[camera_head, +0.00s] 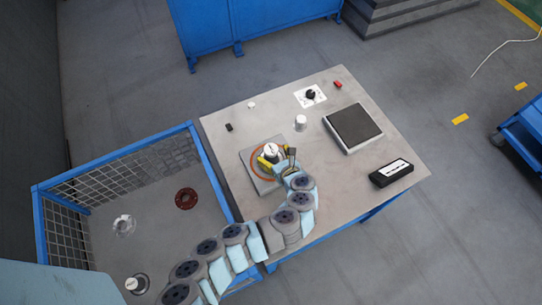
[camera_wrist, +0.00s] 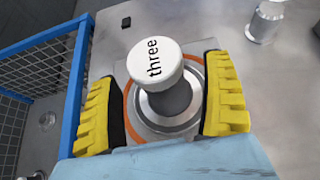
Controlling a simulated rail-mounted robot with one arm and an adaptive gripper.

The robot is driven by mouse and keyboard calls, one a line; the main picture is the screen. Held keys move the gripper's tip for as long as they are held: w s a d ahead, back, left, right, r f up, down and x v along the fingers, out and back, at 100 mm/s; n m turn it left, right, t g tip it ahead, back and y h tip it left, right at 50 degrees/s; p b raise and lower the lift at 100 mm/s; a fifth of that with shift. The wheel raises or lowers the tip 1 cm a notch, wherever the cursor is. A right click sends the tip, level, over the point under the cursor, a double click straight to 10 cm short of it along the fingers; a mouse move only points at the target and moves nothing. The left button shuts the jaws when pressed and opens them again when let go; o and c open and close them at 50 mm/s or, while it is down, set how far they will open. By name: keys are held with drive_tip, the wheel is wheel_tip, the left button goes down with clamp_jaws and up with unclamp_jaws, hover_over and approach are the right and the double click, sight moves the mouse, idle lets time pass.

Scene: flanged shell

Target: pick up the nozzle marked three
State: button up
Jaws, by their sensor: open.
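The nozzle marked three (camera_wrist: 155,63) has a white round cap with the word "three" on top and a grey metal body below. In the wrist view it stands between the two yellow pads of my gripper (camera_wrist: 163,105), with visible room on both sides. In the head view its white top (camera_head: 271,149) shows at the end of my arm. It stands over a square plate (camera_head: 249,162) with an orange ring. My gripper (camera_head: 272,156) is open around the nozzle in the head view. The lower part of the nozzle is partly hidden.
A blue mesh crate (camera_head: 110,163) adjoins the table (camera_head: 220,130) on the left. Another white-topped cylinder (camera_head: 300,123) stands to the right of the nozzle. A dark-topped square block (camera_head: 353,127) and a black case (camera_head: 390,173) lie further right.

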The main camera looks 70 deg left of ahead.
drive_tip(key=shift+x, duration=1.1)
drive_tip(key=c, duration=1.3)
drive_tip(key=shift+r, duration=0.2)
drive_tip(key=shift+c, duration=0.2)
